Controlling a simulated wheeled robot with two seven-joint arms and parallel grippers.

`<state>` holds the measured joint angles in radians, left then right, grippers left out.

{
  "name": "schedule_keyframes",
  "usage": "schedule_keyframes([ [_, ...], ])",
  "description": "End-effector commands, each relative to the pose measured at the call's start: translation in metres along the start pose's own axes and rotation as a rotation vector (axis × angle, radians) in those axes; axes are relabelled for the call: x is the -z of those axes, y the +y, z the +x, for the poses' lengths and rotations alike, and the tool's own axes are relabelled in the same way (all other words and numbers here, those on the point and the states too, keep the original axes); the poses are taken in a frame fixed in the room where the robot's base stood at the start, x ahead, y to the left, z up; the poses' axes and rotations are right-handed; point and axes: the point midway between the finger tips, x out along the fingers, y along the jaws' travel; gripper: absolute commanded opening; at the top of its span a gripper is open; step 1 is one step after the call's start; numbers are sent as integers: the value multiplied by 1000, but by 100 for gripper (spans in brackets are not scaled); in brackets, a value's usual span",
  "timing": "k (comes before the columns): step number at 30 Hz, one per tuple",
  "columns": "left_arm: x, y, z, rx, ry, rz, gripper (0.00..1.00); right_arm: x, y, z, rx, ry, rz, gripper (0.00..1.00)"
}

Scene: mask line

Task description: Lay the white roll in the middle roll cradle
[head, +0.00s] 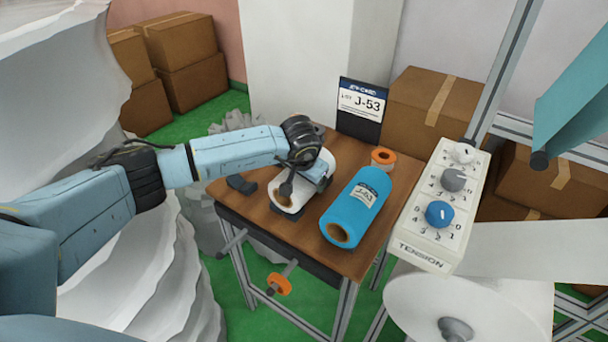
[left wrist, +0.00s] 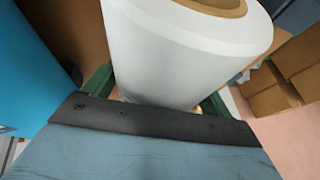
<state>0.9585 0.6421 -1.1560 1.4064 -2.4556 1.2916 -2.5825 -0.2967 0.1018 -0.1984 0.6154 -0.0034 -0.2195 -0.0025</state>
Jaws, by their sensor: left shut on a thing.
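The white roll (head: 285,197) with a brown core lies on its side over the left half of the wooden table. My left gripper (head: 303,183) reaches down over it from behind and is shut on it. In the left wrist view the white roll (left wrist: 185,50) fills the space between the dark fingers of the left gripper (left wrist: 155,92). A dark cradle piece (head: 241,183) shows left of the roll, and another dark piece (head: 287,213) shows at its near end. I cannot tell whether the roll touches the cradle or is held just above it. My right gripper is out of view.
A blue roll (head: 352,212) labelled J-53 lies close to the right. An orange tape ring (head: 383,157) and a J-53 sign (head: 361,103) stand behind it. The tension panel (head: 437,205) is at the table's right. Bare wood (head: 390,220) shows right of the blue roll.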

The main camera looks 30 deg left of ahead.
Motion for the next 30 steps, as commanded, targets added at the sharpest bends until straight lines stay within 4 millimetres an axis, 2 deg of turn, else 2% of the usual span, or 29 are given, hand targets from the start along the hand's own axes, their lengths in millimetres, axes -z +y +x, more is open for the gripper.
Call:
schedule_keyframes([
  [4,0,0,2,0,2,-1,53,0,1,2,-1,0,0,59],
  [5,0,0,2,0,2,-1,87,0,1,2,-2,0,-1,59],
  [8,0,0,1,0,2,-1,100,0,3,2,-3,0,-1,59],
  [19,-1,0,0,0,0,0,100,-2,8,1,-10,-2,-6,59],
  [23,1,-1,-23,1,3,1,100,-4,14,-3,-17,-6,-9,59],
  [30,1,-1,-80,1,6,1,100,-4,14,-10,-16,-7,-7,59],
])
